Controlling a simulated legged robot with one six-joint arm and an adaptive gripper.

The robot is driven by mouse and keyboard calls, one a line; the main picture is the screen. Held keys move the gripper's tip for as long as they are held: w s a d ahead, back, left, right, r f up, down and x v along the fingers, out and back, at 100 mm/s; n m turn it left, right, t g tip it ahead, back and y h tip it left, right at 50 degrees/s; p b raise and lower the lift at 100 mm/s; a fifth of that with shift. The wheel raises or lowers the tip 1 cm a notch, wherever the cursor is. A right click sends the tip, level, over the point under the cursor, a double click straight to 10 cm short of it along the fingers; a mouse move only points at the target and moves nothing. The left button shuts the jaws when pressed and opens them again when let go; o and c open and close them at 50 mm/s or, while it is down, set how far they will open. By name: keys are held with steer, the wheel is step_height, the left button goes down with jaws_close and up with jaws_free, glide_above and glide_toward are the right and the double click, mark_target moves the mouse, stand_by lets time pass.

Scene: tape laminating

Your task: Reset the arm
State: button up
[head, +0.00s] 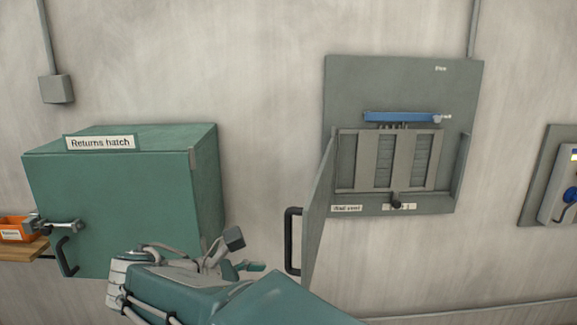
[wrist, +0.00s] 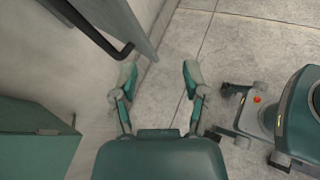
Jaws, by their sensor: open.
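My arm reaches up from the bottom of the head view, folded in front of the wall. My gripper (wrist: 158,82) shows in the wrist view with its two fingers spread apart and nothing between them. It points down toward the floor (wrist: 230,45).
A green returns hatch box (head: 110,200) is on the wall at left, with an orange bin (head: 14,229) beside it. A grey wall panel (head: 400,85) at right has its door (head: 318,210) swung open toward me. A blue bar (head: 400,117) sits on the panel. Another device (head: 560,185) is at the far right.

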steer(key=s+d+f+m+g+y, duration=0.25)
steer(key=d+m, duration=0.25)
steer(key=d, duration=0.3)
steer(key=s+d+f+m+g+y, duration=0.2)
steer(key=s+d+m+y, duration=0.25)
steer(key=d, duration=0.25)
steer(key=s+d+f+m+t+y, duration=0.3)
steer(key=s+m, duration=0.5)
steer(key=m, duration=0.4)
steer(key=shift+d+f+y, duration=0.25)
steer(key=shift+d+y, duration=0.45)
